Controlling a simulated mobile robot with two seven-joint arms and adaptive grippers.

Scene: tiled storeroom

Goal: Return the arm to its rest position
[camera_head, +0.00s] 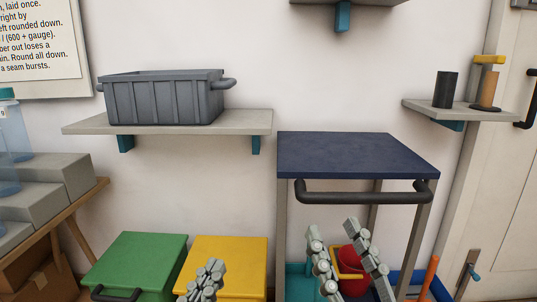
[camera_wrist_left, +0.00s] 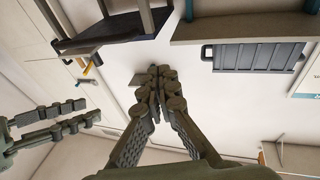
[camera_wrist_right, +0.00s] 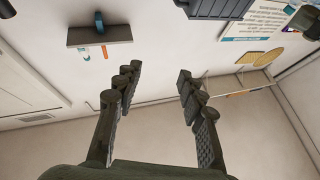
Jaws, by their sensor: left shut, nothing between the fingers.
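My left gripper (camera_head: 213,267) is low in the head view, in front of the yellow lid. Its fingers are together with nothing between them; in the left wrist view the fingertips (camera_wrist_left: 159,75) also meet. My right gripper (camera_head: 332,228) is in front of the trolley's lower part. Its fingers are spread apart and empty; the right wrist view shows a clear gap between the fingertips (camera_wrist_right: 158,76). Both grippers point upward and hold nothing. The right gripper's two fingers also show at the left of the left wrist view (camera_wrist_left: 66,120).
A blue-topped trolley (camera_head: 350,155) with a dark handle stands right of centre. A grey crate (camera_head: 165,98) sits on a wall shelf (camera_head: 240,121). Green (camera_head: 140,262) and yellow (camera_head: 235,252) lidded boxes stand below. A small shelf (camera_head: 470,112) at right holds a black cylinder (camera_head: 446,90).

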